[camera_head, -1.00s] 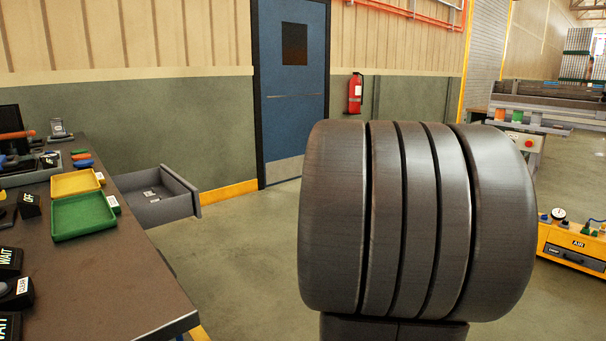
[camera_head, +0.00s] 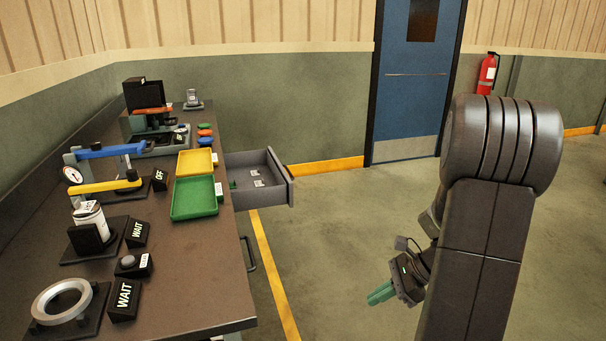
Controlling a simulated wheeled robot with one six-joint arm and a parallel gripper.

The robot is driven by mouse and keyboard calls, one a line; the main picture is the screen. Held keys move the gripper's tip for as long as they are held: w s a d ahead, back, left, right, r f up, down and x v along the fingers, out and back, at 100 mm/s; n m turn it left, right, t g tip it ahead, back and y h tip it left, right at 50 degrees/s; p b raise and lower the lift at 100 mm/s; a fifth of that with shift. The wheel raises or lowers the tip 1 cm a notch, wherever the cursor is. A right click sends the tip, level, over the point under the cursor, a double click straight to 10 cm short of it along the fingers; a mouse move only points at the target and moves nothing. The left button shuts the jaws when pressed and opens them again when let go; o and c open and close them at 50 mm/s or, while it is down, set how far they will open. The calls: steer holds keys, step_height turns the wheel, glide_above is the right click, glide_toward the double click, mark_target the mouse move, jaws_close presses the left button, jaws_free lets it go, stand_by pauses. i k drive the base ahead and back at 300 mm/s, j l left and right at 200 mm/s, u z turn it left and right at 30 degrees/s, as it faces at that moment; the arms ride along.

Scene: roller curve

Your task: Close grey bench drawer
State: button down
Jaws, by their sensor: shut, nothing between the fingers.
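The grey bench drawer (camera_head: 282,180) stands pulled out from the right side of the bench (camera_head: 200,262), towards its far end. A few small pale labels or parts and something green lie inside it. My gripper (camera_head: 380,294) is low over the floor, to the right of the bench and nearer to me than the drawer. It points left and is clear of the drawer. Its green fingers are together with nothing seen between them. My own arm hides part of the gripper's mount.
A yellow tray (camera_head: 196,162) and a green tray (camera_head: 195,198) sit at the bench edge beside the drawer. Several devices and signs stand on the bench. A dark handle (camera_head: 249,254) sticks out from the bench side. Floor between bench and arm is clear.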

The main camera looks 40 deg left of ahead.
mark_target(278, 188)
steer(key=i+l+u, duration=0.1)
steer(key=i, duration=0.35)
steer(key=i+l+u, duration=0.15)
steer(key=i, duration=0.25)
steer(key=i+l+u, duration=0.1)
steer(key=i+l, duration=0.2)
steer(key=i, duration=0.15)
steer(key=i+j+u, duration=0.1)
steer(key=i+j, duration=0.3)
steer(key=j, duration=0.2)
steer(key=i+j+u, duration=0.1)
steer(key=i+j, duration=0.25)
steer(key=j, duration=0.25)
steer(key=i+j+u, duration=0.1)
steer(key=i+j, duration=0.35)
steer(key=j, duration=0.3)
steer(key=i+j, duration=0.15)
steer(key=j+u, duration=0.05)
steer(key=j, duration=0.1)
